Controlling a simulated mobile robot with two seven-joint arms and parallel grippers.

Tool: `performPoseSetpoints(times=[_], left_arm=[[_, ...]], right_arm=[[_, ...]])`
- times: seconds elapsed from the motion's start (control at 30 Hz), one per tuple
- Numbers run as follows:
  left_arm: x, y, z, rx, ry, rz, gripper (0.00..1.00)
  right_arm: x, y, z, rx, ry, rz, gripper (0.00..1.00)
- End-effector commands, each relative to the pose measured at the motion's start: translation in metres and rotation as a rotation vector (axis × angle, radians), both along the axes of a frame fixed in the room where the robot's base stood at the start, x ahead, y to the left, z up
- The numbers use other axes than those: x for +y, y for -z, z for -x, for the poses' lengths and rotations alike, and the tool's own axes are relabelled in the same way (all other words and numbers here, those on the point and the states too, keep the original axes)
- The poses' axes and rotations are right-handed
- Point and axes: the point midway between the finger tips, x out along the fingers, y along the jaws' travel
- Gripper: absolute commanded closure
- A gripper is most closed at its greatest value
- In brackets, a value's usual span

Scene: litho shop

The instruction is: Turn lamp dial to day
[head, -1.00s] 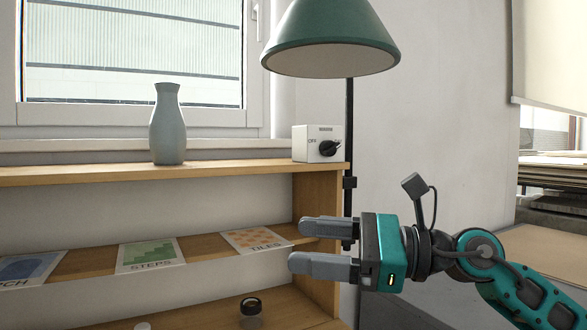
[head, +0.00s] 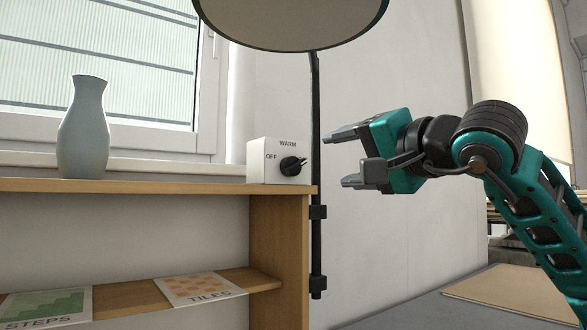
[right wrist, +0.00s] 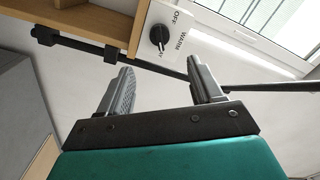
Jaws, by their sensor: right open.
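The lamp dial (head: 291,165) is a black knob on the front of a small white box (head: 262,160) at the right end of the upper shelf. OFF is printed left of it and WARM above. The knob's narrow end points right. In the right wrist view the dial (right wrist: 158,36) lies beyond the fingertips, near a partly hidden label ending in "AY". My right gripper (head: 336,160) is open and empty, right of the dial, its fingers pointing toward it without touching. My left gripper is out of view.
A green lamp shade (head: 370,18) hangs above, on a black pole (head: 316,130) close beside the box. A grey-blue vase (head: 84,135) stands left on the wooden shelf (head: 150,186). Cards lie on the lower shelf (head: 125,296). The wall behind my right gripper is bare.

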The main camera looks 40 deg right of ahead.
Motion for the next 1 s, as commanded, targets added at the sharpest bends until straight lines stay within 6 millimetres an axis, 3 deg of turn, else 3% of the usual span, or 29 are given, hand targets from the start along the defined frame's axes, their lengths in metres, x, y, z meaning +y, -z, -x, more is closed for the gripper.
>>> performPoseSetpoints(times=[0.3, 0.5, 0.7, 1.0], left_arm=[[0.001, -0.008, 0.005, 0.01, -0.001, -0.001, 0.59], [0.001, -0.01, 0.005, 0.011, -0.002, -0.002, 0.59], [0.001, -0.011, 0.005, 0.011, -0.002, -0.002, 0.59], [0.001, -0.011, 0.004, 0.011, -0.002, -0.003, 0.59]], right_arm=[[-0.005, -0.001, -0.066, 0.004, -0.009, -0.006, 0.35], [-0.01, 0.0, -0.099, 0.003, -0.006, -0.006, 0.35], [-0.011, 0.0, -0.114, 0.003, -0.006, -0.003, 0.35], [-0.012, 0.001, -0.116, 0.003, -0.005, -0.003, 0.35]])
